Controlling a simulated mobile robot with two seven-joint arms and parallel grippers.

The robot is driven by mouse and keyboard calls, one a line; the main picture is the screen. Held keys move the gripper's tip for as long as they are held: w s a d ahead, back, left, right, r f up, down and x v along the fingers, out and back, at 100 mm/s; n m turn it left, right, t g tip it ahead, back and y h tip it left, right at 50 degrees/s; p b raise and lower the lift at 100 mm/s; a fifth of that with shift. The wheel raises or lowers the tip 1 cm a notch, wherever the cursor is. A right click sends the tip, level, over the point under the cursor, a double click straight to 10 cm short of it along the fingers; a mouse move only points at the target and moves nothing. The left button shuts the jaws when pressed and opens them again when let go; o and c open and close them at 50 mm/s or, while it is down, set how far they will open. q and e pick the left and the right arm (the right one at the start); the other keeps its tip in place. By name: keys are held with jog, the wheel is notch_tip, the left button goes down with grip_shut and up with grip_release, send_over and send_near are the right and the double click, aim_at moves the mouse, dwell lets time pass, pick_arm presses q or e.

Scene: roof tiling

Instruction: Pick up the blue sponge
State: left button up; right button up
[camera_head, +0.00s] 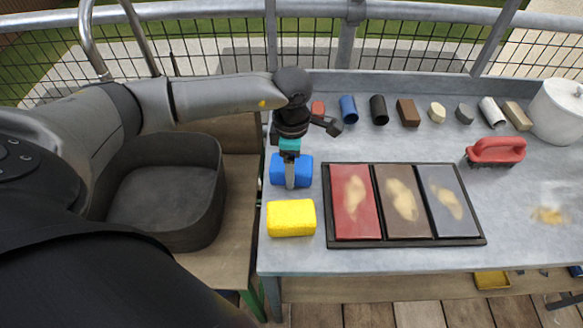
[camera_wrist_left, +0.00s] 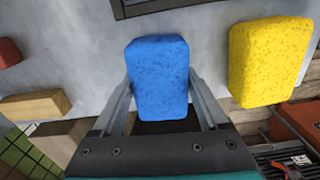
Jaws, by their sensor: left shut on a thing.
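The blue sponge (camera_head: 299,169) is at the left end of the grey metal table, just behind the yellow sponge. My left gripper (camera_head: 290,180) reaches down over it from the left and is shut on it. In the left wrist view the blue sponge (camera_wrist_left: 158,78) sits between the two fingers (camera_wrist_left: 160,100), one along each side. I cannot tell whether the sponge touches the table. My right gripper is not in view.
The yellow sponge (camera_head: 291,218) lies close in front. A dark tray (camera_head: 332,243) with three stained tiles is to the right. A red-handled brush (camera_head: 496,151), a white pot (camera_head: 558,112) and several small blocks stand further back. A black bin (camera_head: 213,215) is at left.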

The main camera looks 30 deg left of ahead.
pick_arm(q)
jog(key=shift+c, duration=0.7)
jog(key=shift+r, duration=0.1)
notch_tip(320, 180, up, 20)
jog(key=p, duration=0.3)
